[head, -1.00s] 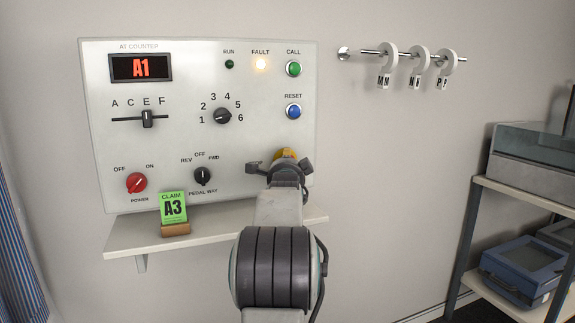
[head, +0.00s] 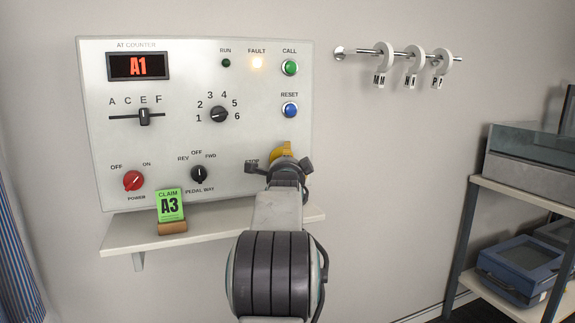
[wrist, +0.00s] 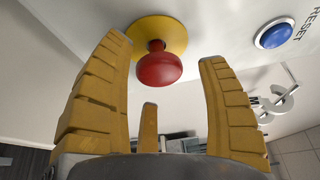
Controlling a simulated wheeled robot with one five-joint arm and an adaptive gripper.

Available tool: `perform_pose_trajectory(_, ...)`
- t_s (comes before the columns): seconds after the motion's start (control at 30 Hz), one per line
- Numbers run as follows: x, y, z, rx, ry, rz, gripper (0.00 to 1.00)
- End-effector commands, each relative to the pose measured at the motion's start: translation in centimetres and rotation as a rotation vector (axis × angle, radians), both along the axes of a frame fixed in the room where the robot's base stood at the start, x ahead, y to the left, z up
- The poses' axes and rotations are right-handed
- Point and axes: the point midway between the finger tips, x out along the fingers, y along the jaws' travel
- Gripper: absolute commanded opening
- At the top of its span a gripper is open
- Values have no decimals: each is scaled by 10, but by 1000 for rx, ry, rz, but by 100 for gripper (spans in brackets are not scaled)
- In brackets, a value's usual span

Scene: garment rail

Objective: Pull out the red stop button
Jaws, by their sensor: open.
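The red stop button (wrist: 160,68) shows in the wrist view as a mushroom knob on a yellow round plate (wrist: 151,32) on the panel. My gripper (wrist: 160,62) is open, with one finger to the left and one to the right of the knob. The fingers look apart from the knob, and I cannot tell how deep they reach around it. In the head view my gripper (head: 278,166) covers the red knob, and only part of the yellow plate (head: 282,151) shows above it.
The blue RESET button (head: 290,110) and green CALL button (head: 289,68) are above the stop button. The FAULT lamp (head: 257,64) is lit. A shelf (head: 230,218) with a green claim card (head: 169,203) juts out below the panel (head: 165,85). A rail with tags (head: 400,54) is at right.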

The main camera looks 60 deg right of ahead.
Motion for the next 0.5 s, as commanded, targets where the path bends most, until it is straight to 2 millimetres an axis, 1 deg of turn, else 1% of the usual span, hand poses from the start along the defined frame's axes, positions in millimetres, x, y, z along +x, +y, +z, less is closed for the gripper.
perform_pose_trajectory(0.27,0,3,1,-1,0,1,68)
perform_pose_trajectory(0.37,-3,8,1,-2,-1,1,68)
perform_pose_trajectory(0.5,-11,22,1,-1,0,1,68)
